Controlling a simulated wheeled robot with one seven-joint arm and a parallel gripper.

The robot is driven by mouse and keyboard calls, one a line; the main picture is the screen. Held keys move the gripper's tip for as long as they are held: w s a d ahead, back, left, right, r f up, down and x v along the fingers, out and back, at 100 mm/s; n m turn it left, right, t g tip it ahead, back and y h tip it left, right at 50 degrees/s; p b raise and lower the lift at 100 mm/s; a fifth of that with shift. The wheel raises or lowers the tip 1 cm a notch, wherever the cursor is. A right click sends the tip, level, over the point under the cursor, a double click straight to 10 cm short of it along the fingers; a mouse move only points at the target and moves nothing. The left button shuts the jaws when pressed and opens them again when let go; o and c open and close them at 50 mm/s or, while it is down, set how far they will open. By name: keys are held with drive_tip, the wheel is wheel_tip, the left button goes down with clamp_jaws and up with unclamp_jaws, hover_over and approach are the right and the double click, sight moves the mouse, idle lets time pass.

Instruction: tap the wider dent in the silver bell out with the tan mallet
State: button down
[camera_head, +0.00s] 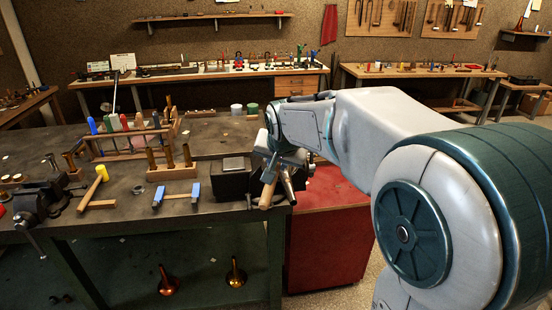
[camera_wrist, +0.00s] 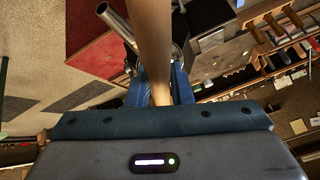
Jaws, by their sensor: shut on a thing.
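My gripper (camera_head: 283,165) is at the right end of the near workbench, partly hidden by my own arm. In the wrist view its blue fingers (camera_wrist: 160,84) are closed around a light wooden handle (camera_wrist: 154,40) that runs up out of the picture. Its wooden part also shows in the head view (camera_head: 267,194), slanting down below the gripper. I take it for the tan mallet, but its head is not clear. A bare silver tube (camera_wrist: 116,23) is beside the handle; I cannot tell whether it belongs to the silver bell. No dent can be made out.
A dark box (camera_head: 233,184) stands left of my gripper, and a red cabinet (camera_head: 325,240) is below right. The workbench (camera_head: 125,215) holds a vise (camera_head: 40,200), a yellow-headed mallet (camera_head: 97,188), a blue-topped stand (camera_head: 177,197) and a tool rack (camera_head: 125,145). Horns stand on the lower shelf.

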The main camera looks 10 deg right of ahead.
drive_tip(key=shift+d, duration=0.25)
drive_tip(key=shift+b, duration=0.35)
drive_tip(key=shift+f, duration=0.25)
drive_tip(key=shift+w+a+f+b, duration=0.1)
drive_tip(key=shift+w+f+b, duration=0.1)
drive_tip(key=shift+f+b, duration=0.6)
drive_tip(key=shift+w+d+f+b, duration=0.1)
drive_tip(key=shift+w+f+b, duration=0.1)
drive_tip(key=shift+f+b, duration=0.55)
drive_tip(key=shift+w+a+f+b, duration=0.1)
drive_tip(key=shift+w+f+b, duration=0.1)
drive_tip(key=shift+f+b, duration=0.6)
drive_tip(key=shift+f, duration=0.1)
drive_tip(key=shift+b, duration=0.3)
